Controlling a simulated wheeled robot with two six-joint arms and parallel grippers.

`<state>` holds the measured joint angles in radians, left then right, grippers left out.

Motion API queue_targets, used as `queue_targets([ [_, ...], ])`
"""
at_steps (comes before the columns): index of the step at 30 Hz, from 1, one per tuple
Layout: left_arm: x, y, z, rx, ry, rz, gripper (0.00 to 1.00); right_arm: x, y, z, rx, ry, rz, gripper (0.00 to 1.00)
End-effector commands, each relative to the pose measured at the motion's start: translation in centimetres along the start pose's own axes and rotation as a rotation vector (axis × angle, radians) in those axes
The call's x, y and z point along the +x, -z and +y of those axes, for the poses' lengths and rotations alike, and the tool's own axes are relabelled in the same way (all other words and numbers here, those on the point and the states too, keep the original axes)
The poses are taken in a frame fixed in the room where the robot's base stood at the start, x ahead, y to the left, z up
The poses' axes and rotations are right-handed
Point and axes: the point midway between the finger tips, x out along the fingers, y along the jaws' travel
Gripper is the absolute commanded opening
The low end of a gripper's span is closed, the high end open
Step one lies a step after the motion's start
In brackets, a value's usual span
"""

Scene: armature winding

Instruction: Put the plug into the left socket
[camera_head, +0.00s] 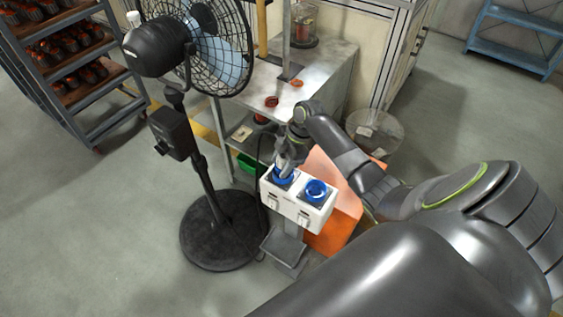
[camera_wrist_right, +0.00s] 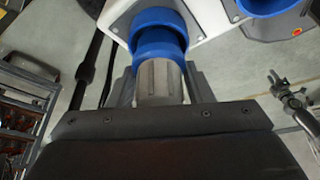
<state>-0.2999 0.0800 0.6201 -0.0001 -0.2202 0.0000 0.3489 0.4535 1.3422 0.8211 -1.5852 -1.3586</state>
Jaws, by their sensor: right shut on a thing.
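A white socket box (camera_head: 296,203) on a stand carries two blue-ringed sockets side by side. My right gripper (camera_head: 284,165) is at the left socket (camera_head: 282,178). In the right wrist view, the gripper (camera_wrist_right: 161,88) is shut on the plug (camera_wrist_right: 159,72), a grey cylinder with a blue front part. The plug is lined up with the left socket's blue ring (camera_wrist_right: 152,18), and its front meets or enters that ring; the exact depth is hidden. The right socket (camera_head: 316,190) is empty. My left gripper is not in view.
A black pedestal fan (camera_head: 192,45) with a round base stands left of the box. Behind is a metal workbench (camera_head: 335,75). An orange surface (camera_head: 340,228) lies behind and right of the box. A rack (camera_head: 75,75) stands at the far left.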

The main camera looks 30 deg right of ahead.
Motion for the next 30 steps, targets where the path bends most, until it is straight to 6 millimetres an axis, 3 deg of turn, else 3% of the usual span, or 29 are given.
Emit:
queue_targets([
  [14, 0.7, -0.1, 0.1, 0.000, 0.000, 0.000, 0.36, 1.0, -0.4, -0.1, 0.000, 0.000, 0.000, 0.22],
  [15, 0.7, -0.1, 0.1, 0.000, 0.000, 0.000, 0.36, 0.9, -0.4, 0.0, 0.000, 0.000, 0.000, 0.50],
  [16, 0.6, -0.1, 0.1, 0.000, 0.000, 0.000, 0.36, 0.9, -0.4, 0.0, 0.000, 0.000, 0.000, 0.54],
  [30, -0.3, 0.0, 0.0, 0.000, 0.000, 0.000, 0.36, -0.1, -0.3, 0.0, 0.001, 0.000, 0.000, 0.56],
])
